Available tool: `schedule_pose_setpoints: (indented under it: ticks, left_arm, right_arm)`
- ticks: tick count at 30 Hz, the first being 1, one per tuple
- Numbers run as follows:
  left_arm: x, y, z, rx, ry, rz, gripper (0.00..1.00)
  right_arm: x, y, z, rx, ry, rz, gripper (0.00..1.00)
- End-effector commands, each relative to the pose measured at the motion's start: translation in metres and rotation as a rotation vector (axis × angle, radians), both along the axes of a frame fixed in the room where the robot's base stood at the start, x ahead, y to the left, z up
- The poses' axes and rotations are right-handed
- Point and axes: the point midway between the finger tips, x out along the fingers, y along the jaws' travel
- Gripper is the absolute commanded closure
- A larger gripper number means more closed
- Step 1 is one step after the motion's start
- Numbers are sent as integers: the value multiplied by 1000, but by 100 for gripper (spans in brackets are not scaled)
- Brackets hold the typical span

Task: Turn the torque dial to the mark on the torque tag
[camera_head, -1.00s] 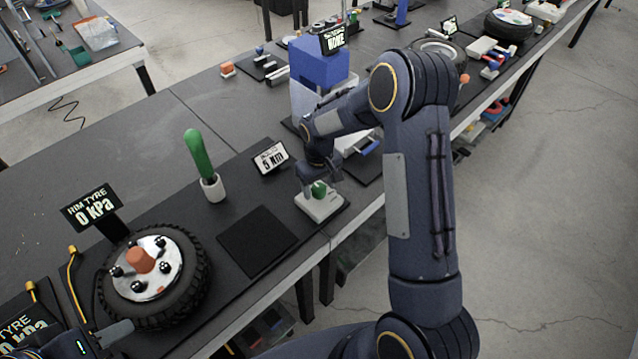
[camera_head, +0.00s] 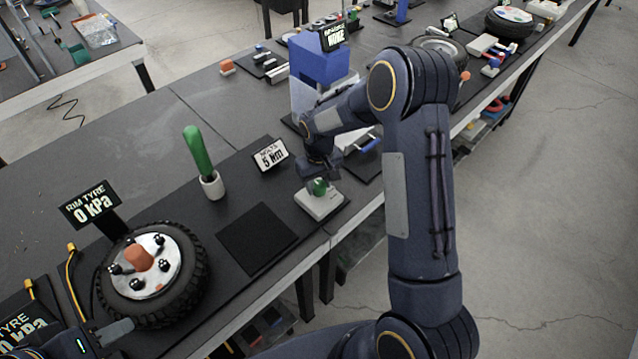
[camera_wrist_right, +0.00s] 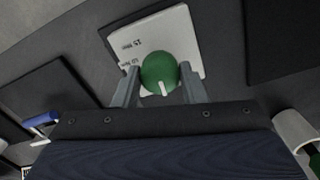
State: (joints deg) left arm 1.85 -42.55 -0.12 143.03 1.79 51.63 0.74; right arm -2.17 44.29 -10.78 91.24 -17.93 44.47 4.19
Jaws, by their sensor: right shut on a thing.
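The green torque dial (camera_wrist_right: 159,72) sits on its pale base (camera_wrist_right: 184,32). In the right wrist view a white pointer line shows on the dial, and the base carries printed marks, partly hidden. My right gripper (camera_wrist_right: 159,84) is shut on the dial, one finger on each side. In the head view the dial (camera_head: 320,186) is partly under my right gripper (camera_head: 318,180), on the base near the table's front edge. The torque tag (camera_head: 270,155) stands behind and left of the base and reads 5 Nm.
A green-handled tool (camera_head: 199,150) stands upright in a white cup (camera_head: 212,187). A black mat (camera_head: 257,239) lies in front of it. A tyre (camera_head: 190,290) with a rim and a 0 kPa sign (camera_head: 90,205) stand at left. A blue box (camera_head: 318,66) stands behind my right arm.

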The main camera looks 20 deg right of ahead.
Motion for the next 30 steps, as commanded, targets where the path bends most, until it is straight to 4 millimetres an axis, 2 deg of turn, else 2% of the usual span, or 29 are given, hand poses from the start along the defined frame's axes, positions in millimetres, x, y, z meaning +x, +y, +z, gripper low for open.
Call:
schedule_pose_setpoints:
  ticks: [15, 30]
  left_arm:
    - [0, 0, -29, 0, 0, 0, 64]
    - [0, 0, -36, 0, 0, 0, 64]
  right_arm:
    - [1, 0, -1, 0, -3, -443, 85]
    - [1, 0, 1, 0, -4, -893, 85]
